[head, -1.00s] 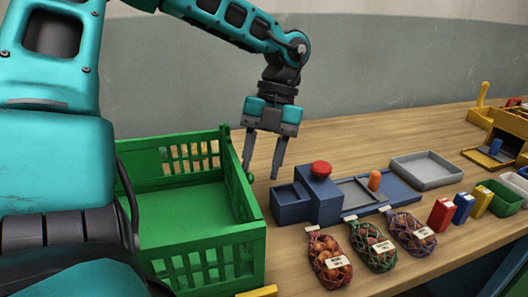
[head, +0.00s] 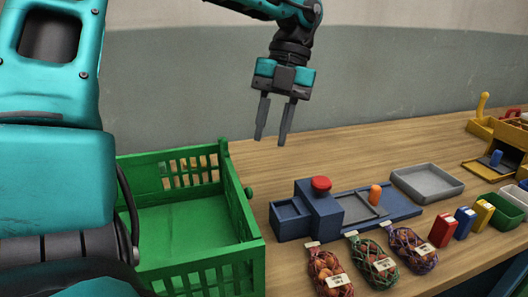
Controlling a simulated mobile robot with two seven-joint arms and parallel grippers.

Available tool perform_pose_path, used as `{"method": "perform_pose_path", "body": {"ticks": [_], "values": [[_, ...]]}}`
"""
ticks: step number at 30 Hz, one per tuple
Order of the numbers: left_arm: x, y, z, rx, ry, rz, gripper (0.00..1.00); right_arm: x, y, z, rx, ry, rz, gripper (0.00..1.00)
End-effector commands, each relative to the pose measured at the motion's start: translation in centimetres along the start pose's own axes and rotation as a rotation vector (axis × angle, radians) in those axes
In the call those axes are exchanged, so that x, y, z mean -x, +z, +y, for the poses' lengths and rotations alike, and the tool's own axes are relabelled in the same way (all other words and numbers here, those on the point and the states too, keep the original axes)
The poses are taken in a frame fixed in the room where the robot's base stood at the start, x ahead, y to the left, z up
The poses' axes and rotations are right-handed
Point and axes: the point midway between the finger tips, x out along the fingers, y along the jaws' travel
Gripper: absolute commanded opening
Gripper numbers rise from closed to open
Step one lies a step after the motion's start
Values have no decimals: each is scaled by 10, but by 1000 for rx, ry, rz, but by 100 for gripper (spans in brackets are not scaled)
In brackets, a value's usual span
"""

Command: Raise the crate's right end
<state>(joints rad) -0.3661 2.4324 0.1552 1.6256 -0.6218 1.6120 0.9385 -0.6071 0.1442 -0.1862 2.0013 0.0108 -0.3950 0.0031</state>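The green slatted crate (head: 238,205) stands at the left, its inside empty where I can see it. My own arm covers its left part. A small round green knob (head: 248,191) sticks out from its right side wall. The crate looks level, with no visible tilt. My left gripper (head: 271,141) hangs above and a little right of the crate's back right corner. Its two fingers point down, apart, with nothing between them. It does not touch the crate. My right gripper is not in view.
Right of the crate stands a blue station with a red button (head: 321,183). A grey tray (head: 427,183) lies behind it. Several net sacks (head: 328,274) lie in front, with small coloured boxes (head: 443,230) to their right. The wooden table (head: 350,153) is clear towards the wall.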

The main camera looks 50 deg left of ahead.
Motion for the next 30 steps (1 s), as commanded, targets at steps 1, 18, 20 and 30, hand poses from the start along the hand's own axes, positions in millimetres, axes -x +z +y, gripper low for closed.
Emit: {"method": "perform_pose_path", "body": {"ticks": [1,18,20,30], "values": [[12,-1,0,1,-2,-3,31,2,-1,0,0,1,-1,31],[40,-4,0,-1,-1,-7,31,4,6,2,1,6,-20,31],[40,-4,0,-1,-1,-7,31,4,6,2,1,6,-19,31],[40,-4,0,-1,-1,-8,31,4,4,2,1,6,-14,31]]}}
